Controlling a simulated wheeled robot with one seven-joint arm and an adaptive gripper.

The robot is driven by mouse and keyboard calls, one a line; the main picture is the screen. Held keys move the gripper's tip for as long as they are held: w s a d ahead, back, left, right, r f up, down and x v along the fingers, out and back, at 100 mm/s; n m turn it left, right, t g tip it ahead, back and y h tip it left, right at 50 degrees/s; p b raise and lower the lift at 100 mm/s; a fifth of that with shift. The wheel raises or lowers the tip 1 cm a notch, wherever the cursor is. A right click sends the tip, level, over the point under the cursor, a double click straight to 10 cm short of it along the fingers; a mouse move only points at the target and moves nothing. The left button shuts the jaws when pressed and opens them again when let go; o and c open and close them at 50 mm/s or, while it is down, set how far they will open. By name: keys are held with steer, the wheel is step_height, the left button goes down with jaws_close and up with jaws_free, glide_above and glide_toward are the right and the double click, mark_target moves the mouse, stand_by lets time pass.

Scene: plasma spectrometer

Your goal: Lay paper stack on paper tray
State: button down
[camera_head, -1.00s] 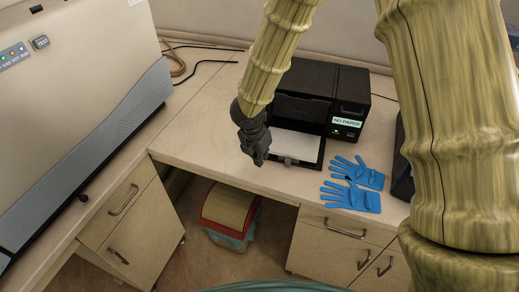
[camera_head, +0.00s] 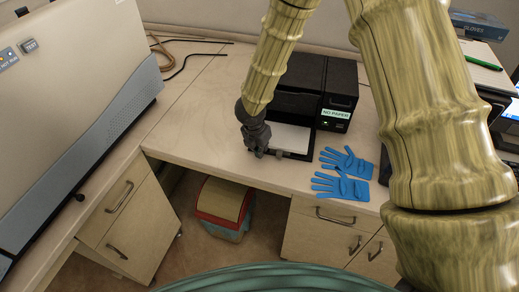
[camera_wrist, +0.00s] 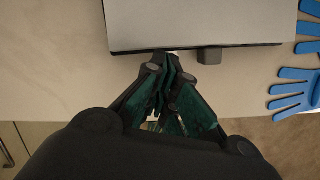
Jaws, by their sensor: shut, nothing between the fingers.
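The white paper stack (camera_head: 288,138) lies flat inside the black paper tray (camera_head: 302,157) at the front of the printer. In the wrist view the pale stack (camera_wrist: 200,20) fills the top, with the tray's dark front edge (camera_wrist: 235,45) below it and a small grey block (camera_wrist: 209,55) at that edge. My gripper (camera_head: 262,153) is at the tray's front left in the head view. Its fingers (camera_wrist: 166,62) are shut and empty, with the tips close to the front edge. I cannot tell whether they touch it.
The black printer (camera_head: 341,85) shows a "NO PAPER" label. Blue gloves (camera_head: 340,187) lie right of the tray. A large beige instrument (camera_head: 70,95) stands at the left. A red bin (camera_head: 222,205) sits under the desk. The desktop left of the tray is clear.

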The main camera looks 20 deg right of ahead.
steer(key=shift+w+d+r, duration=0.1)
steer(key=shift+w+d, duration=0.25)
steer(key=shift+d, duration=0.15)
steer(key=shift+w+d, duration=0.3)
steer(key=shift+w+f, duration=0.2)
steer(key=shift+r, duration=0.1)
steer(key=shift+s, duration=0.15)
